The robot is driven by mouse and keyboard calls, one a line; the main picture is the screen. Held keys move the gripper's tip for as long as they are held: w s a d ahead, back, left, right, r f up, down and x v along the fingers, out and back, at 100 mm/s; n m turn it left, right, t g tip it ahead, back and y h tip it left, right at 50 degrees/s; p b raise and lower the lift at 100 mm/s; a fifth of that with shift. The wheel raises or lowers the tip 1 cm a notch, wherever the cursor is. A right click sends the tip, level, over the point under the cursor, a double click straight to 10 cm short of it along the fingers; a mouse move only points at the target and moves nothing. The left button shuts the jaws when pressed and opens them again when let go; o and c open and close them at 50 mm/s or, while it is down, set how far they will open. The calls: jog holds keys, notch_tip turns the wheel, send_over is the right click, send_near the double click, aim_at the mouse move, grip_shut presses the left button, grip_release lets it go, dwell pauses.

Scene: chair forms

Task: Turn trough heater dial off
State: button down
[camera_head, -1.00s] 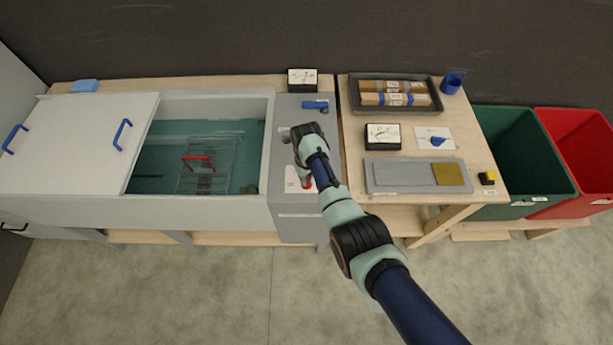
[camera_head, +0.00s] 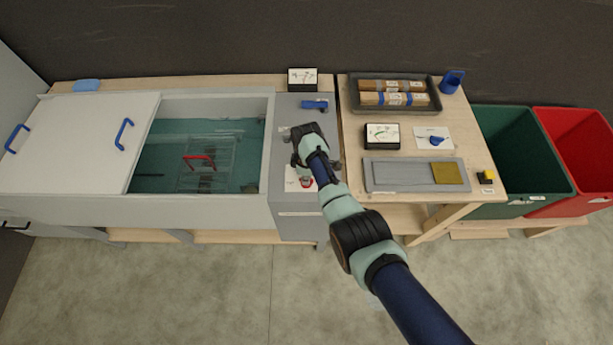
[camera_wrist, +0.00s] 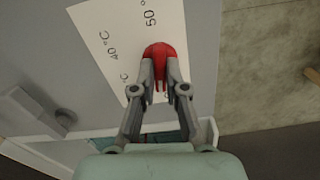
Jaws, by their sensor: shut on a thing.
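The heater dial (camera_wrist: 159,52) is a red knob on a white label (camera_wrist: 118,40) printed with temperatures; "40 °C" and "50 °" can be read in the wrist view. My gripper (camera_wrist: 160,80) is shut on the dial, with one finger on each side of it. In the head view the red dial (camera_head: 305,182) shows just below my gripper (camera_head: 303,168), on the grey panel (camera_head: 290,220) right of the trough. My fingers and wrist hide part of the label, and I cannot tell which mark the dial points to.
The open trough (camera_head: 215,110) with a red-handled wire rack (camera_head: 200,160) lies left of the panel. A blue item (camera_head: 314,104) and a framed card (camera_head: 302,79) are behind my gripper. The right table holds a tray (camera_head: 437,92) and a grey board (camera_head: 400,174).

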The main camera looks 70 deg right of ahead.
jog(key=shift+n, duration=0.9)
jog(key=c, duration=1.2)
grip_release()
notch_tip(320, 180, up, 12)
jog(key=shift+w, duration=0.1)
